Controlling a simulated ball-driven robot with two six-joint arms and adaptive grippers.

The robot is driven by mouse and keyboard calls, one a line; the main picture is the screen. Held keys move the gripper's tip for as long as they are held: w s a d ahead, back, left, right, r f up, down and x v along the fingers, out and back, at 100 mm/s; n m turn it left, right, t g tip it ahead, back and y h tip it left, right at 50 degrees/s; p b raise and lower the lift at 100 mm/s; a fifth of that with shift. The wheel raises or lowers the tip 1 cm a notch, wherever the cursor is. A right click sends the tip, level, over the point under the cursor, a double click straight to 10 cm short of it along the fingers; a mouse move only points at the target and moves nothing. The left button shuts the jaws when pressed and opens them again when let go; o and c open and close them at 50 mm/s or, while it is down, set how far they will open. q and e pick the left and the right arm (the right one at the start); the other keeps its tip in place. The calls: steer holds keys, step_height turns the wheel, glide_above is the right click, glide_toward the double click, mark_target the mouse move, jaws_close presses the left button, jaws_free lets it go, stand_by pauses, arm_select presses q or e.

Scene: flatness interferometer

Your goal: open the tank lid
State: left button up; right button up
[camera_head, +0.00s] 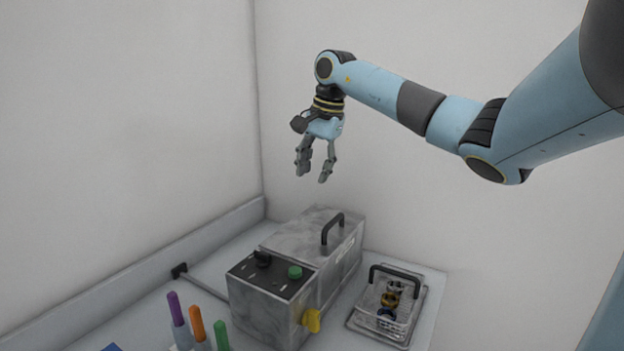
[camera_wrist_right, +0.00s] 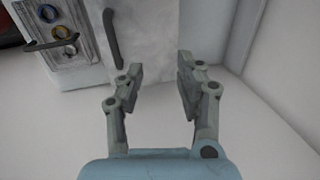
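The tank (camera_head: 275,315) is a grey marbled box standing on the bench. Its lid (camera_head: 300,236) lies flat on top and looks closed, with a black arched handle (camera_head: 332,228) near its right edge. In the right wrist view the lid (camera_wrist_right: 150,35) and its handle (camera_wrist_right: 112,38) show at the top, beyond the fingers. My right gripper (camera_head: 313,178) is open and empty, pointing down, in the air above the tank and apart from the handle. It also shows in the right wrist view (camera_wrist_right: 157,75). My left gripper is not in view.
A basket (camera_head: 408,318) with a black handle and several rings stands at right. Coloured pens (camera_head: 197,325) stand at front left. Walls close off the back and left.

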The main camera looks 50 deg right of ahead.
steer(key=v, duration=0.9)
steer(key=shift+r, duration=0.15)
steer(key=shift+s, duration=0.1)
